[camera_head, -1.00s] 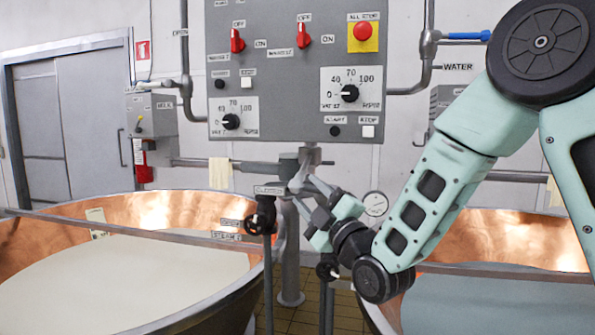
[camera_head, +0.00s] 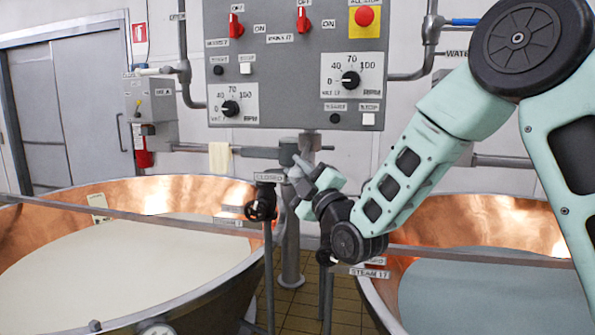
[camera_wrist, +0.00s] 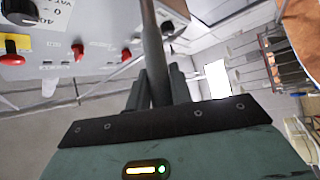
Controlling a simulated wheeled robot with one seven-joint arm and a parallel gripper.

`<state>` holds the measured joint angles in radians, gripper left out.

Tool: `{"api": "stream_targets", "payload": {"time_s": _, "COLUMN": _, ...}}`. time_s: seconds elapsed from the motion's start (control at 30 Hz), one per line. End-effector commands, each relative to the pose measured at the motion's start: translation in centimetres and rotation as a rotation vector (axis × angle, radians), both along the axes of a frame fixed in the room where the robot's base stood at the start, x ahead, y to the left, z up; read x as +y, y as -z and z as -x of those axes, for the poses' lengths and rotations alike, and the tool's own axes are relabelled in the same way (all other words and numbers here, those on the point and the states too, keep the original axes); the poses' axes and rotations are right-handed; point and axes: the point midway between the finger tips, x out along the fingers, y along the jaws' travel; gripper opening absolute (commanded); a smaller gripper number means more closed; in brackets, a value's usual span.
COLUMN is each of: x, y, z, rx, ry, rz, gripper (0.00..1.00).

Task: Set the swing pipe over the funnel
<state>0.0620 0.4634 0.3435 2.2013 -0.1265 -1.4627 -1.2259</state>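The swing pipe appears as a dark grey bar (camera_wrist: 154,62) running up the wrist view between my fingers. In the head view its short grey length (camera_head: 327,147) shows by the pipe joint under the control panel, partly hidden by my gripper. My gripper (camera_head: 299,172) is at this pipe, between the two vats. In the wrist view my gripper (camera_wrist: 160,88) has one finger on each side of the bar, close against it, and looks shut on it. I cannot make out the funnel in either view.
A copper vat of pale liquid (camera_head: 96,324) stands at left and another copper vat (camera_head: 480,222) at right, behind my arm. The control panel (camera_head: 290,60) hangs above. A black-handled valve (camera_head: 261,205) stands just left of my gripper. Tiled floor shows between the vats.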

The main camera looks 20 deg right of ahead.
Motion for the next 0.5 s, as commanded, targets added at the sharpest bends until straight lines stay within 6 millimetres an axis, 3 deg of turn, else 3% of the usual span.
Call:
{"api": "stream_targets", "payload": {"time_s": 0.33, "x": 4.2, "y": 0.3, "z": -2.2, "rx": -0.011, "ry": 0.108, "rz": 0.003, "gripper": 0.0}}
{"api": "stream_targets", "payload": {"time_s": 0.5, "x": 5.2, "y": 0.1, "z": -2.6, "rx": -0.002, "ry": 0.14, "rz": 0.0, "gripper": 0.0}}
